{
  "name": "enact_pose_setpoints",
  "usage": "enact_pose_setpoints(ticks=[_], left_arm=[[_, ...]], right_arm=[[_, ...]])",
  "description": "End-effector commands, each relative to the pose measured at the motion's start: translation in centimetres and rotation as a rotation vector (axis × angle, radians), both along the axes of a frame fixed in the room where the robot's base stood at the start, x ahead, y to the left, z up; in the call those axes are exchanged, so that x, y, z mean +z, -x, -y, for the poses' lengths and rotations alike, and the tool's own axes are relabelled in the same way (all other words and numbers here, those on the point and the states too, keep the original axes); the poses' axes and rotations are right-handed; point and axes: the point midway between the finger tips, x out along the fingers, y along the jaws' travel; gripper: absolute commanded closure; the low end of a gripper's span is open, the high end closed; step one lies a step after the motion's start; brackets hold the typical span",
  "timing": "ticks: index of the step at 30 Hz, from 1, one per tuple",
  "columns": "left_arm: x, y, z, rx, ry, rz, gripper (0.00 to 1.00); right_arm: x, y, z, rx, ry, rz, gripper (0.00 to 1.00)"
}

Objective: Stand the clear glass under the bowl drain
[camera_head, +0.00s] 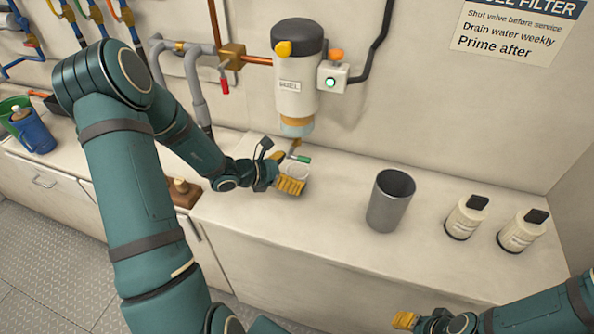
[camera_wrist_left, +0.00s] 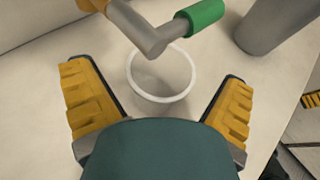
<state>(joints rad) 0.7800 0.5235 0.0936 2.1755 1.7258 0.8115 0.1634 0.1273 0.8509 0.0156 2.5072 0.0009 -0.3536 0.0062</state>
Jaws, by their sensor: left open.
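The clear glass (camera_wrist_left: 162,98) stands upright on the counter, its pale rim also showing in the head view (camera_head: 299,170). The fuel filter (camera_head: 296,85) hangs on the wall, with its amber bowl (camera_head: 297,126) at the bottom. The bowl drain (camera_wrist_left: 145,28), with a green handle (camera_wrist_left: 205,15), overlaps the glass's far rim in the wrist view. My left gripper (camera_wrist_left: 160,108) is open, its yellow fingers on either side of the glass with gaps visible. My right gripper (camera_head: 405,320) is at the front, low right; its opening is unclear.
A grey cup (camera_head: 390,202) stands on the counter to the right, with two white bottles (camera_head: 466,217) (camera_head: 521,231) beyond it. A blue jug (camera_head: 33,132) is at the far left. The counter between glass and grey cup is clear.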

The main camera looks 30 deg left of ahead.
Motion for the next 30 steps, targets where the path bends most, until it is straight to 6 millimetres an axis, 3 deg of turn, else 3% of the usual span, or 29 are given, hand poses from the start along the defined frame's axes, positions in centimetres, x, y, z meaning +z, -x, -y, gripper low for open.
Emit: enact_pose_setpoints(ticks=[9, 15, 30], left_arm=[[2.8, 5.2, -3.3, 0.005, -0.002, 0.000, 0.01], [3.8, 7.4, -4.6, 0.003, -0.002, 0.000, 0.01], [4.1, 8.1, -5.0, 0.001, 0.000, 0.000, 0.01]], right_arm=[[1.1, -0.3, 0.1, -0.006, 0.002, 0.007, 0.53], [1.4, -0.4, 0.1, -0.008, 0.002, 0.010, 0.53], [1.5, -0.5, 0.1, -0.009, 0.003, 0.011, 0.53]])
